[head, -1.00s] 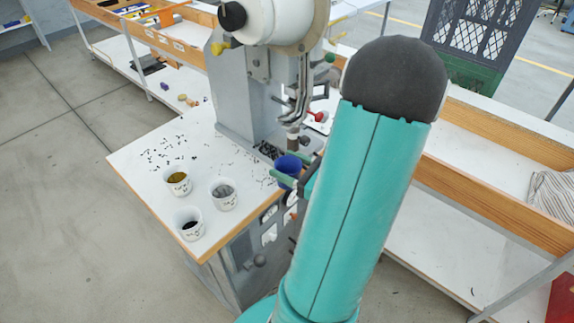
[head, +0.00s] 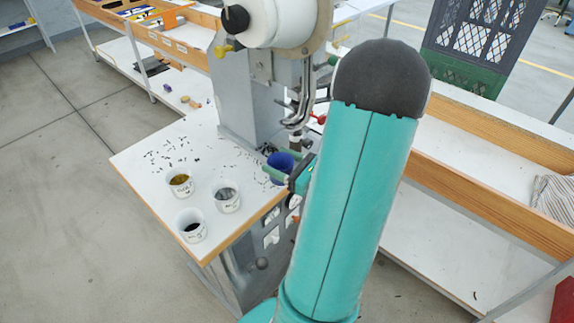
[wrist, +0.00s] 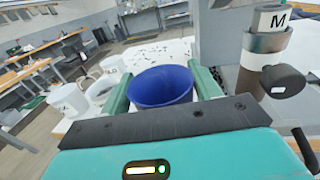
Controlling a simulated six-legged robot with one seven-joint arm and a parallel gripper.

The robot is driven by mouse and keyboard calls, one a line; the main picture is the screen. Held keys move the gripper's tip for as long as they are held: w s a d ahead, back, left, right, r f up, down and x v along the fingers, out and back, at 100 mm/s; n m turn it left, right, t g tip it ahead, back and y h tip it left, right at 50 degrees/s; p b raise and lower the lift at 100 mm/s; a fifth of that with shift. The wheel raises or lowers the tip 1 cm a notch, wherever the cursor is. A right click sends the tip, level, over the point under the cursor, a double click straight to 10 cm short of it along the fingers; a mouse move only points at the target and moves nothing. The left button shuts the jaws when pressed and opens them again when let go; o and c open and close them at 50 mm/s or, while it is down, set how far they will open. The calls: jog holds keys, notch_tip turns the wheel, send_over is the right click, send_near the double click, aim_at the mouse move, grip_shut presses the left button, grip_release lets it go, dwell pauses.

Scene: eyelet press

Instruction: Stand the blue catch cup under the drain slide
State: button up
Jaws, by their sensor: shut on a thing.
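The blue catch cup (head: 279,166) is at the right edge of the press table, upright or nearly so, just beside the press body. My gripper (head: 276,168) is shut on it, with one green finger on each side. In the wrist view the cup (wrist: 161,87) sits between my green fingers (wrist: 160,92), its mouth facing up and looking empty. The lower part of the cup is hidden behind my gripper, so I cannot tell whether it touches the tabletop. I cannot clearly make out the drain slide; the press head and pipes (head: 298,115) are just above and behind the cup.
Three white cups (head: 181,184) (head: 226,196) (head: 190,225) with small parts stand on the white table (head: 150,178). Loose dark eyelets are scattered behind them. The grey press column (head: 245,95) rises close by. A dark cylinder marked M (wrist: 265,50) stands at right in the wrist view.

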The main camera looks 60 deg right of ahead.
jog(key=shift+w+d+f, duration=0.15)
jog(key=shift+w+f, duration=0.05)
jog(key=shift+w, duration=1.2)
jog(key=shift+w+d+f, duration=0.1)
jog(key=shift+w+f, duration=0.15)
jog(key=shift+w, duration=1.15)
jog(key=shift+w+d+f, duration=0.15)
jog(key=shift+w+f, duration=0.05)
jog(key=shift+w, duration=1.2)
jog(key=shift+w+f, duration=0.3)
jog(key=shift+f, duration=1.1)
jog(key=o, duration=1.1)
jog(key=shift+c, duration=0.2)
notch_tip(320, 180, up, 8)
